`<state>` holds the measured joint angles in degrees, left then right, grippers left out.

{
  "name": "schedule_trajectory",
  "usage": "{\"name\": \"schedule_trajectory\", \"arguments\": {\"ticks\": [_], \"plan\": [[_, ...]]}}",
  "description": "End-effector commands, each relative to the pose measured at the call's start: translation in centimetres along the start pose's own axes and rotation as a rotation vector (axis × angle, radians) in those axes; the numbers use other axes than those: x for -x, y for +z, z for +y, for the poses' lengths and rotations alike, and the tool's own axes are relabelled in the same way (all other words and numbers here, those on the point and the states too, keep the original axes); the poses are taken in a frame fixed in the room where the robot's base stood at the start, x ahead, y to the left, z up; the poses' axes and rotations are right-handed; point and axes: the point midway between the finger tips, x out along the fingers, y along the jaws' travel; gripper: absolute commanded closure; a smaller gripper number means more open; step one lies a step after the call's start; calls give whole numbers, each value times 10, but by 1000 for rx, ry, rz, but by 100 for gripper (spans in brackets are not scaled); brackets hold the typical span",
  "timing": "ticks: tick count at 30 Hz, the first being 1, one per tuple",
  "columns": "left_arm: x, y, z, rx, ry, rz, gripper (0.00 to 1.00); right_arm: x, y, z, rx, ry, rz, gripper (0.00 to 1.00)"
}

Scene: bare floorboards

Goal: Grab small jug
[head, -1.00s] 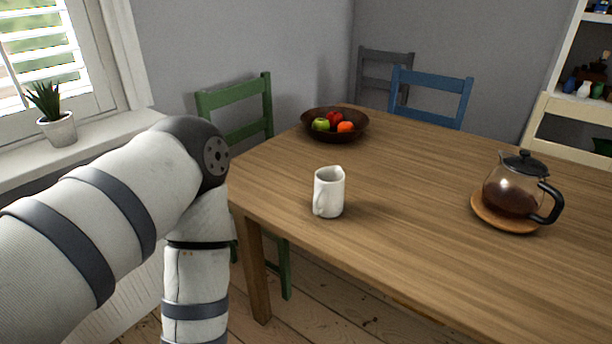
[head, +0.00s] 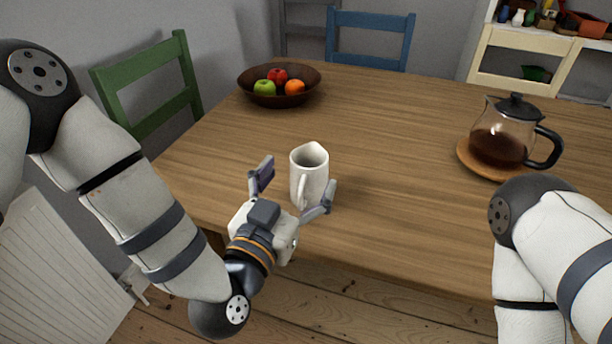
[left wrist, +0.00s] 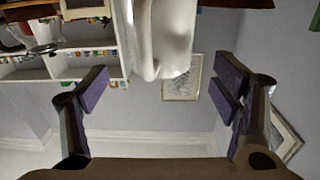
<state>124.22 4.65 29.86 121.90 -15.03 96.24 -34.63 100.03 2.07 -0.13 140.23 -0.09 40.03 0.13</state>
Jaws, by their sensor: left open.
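The small white jug (head: 311,172) stands upright on the wooden table (head: 400,130) near its front left edge, with its handle toward me. My left gripper (head: 296,186) is open at the near side of the jug, one finger to the left and one to the lower right of it. In the left wrist view, the jug (left wrist: 168,35) appears at top centre, beyond and between the two spread purple finger pads of my left gripper (left wrist: 160,85). The picture there looks upside down. My right arm shows at the right of the head view, but its gripper is out of sight.
A dark bowl (head: 305,93) of fruit stands behind the jug. A glass coffee pot (head: 497,140) sits on a round wooden coaster (head: 466,160) to the right. Green (head: 150,120) and blue (head: 372,38) chairs stand around the table. The tabletop between jug and pot is clear.

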Motion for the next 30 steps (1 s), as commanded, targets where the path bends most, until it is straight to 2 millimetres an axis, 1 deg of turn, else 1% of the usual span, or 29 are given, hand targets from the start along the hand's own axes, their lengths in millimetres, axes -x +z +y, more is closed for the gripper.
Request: {"name": "schedule_trajectory", "arguments": {"ticks": [4, 9, 12, 17, 18, 19, 20, 21, 23, 24, 26, 30], "plan": [[-20, 0, 0, 1, -1, 1, 19, -2, 1, 0, 1, 0, -5, 0], [-52, 2, 1, 2, -1, -1, 19, -6, 2, 0, 1, 0, -13, 0], [-60, 2, 1, 2, 0, -2, 19, -6, 2, 0, 1, 0, -14, 0], [-60, 1, 2, 2, 1, -2, 19, -6, 2, 0, 1, 0, -13, 0], [-60, 1, 2, 2, 1, -2, 21, -6, 2, 0, 1, 0, -13, 0], [-60, 1, 2, 2, 1, -2, 28, -6, 2, 0, 1, 0, -13, 0], [-60, 1, 2, 2, 1, -2, 35, -6, 2, 0, 1, 0, -13, 0], [-60, 1, 2, 2, 1, -2, 44, -6, 2, 0, 1, 0, -13, 0], [-60, 1, 2, 2, 1, -2, 58, -6, 2, 0, 1, 0, -13, 0], [-60, 1, 2, 1, 1, -2, 67, -6, 2, 0, 1, 0, -13, 0], [-60, 1, 2, 1, 1, -2, 80, -6, 2, 0, 1, 0, -13, 0], [-60, 1, 2, 1, 1, -1, 81, -6, 2, 0, 1, 0, -13, 0]]}}
